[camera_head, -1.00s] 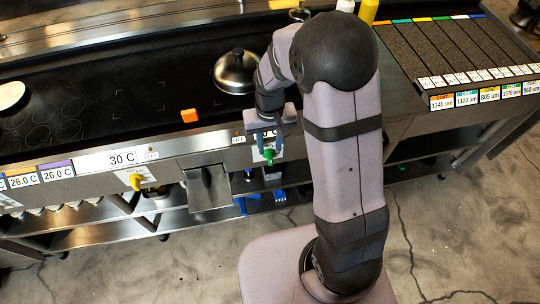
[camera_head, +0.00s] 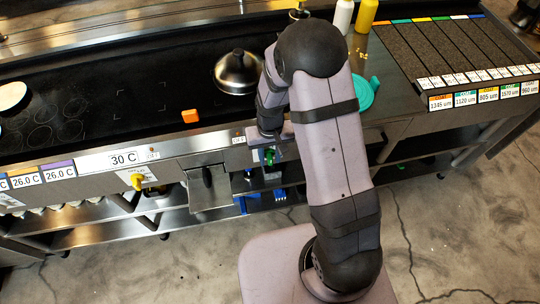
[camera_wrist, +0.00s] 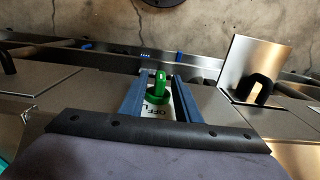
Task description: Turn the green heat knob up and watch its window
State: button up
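The green heat knob (camera_head: 270,157) is on the front panel of the griddle, partly covered by my gripper. In the wrist view the green knob (camera_wrist: 160,88) stands between the two blue fingers of my gripper (camera_wrist: 161,77), with a gap visible on each side. The fingers are apart and do not appear to press on it. A white label reading OFF shows beside the knob in the wrist view (camera_wrist: 154,113). The green knob's window is hidden behind my gripper in the head view, so its reading cannot be seen.
A yellow knob (camera_head: 137,181) sits further left under a window reading 30 C (camera_head: 123,159). A metal tray (camera_head: 209,188) juts out just left of the green knob. A domed lid (camera_head: 237,72), an orange block (camera_head: 190,116) and a teal object (camera_head: 367,92) lie above on the counter.

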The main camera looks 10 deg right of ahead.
grip_shut()
jog(key=shift+s+d+y, duration=0.1)
jog(key=shift+d+y, duration=0.05)
jog(key=shift+y, duration=0.35)
jog(key=shift+f, duration=0.1)
jog(key=shift+d+f+y+b, duration=0.1)
jog(key=shift+f+y+b, duration=0.2)
jog(key=shift+y+b, duration=0.6)
jog(key=shift+r+b, duration=0.25)
jog(key=shift+b, duration=0.7)
jog(key=shift+r, duration=0.1)
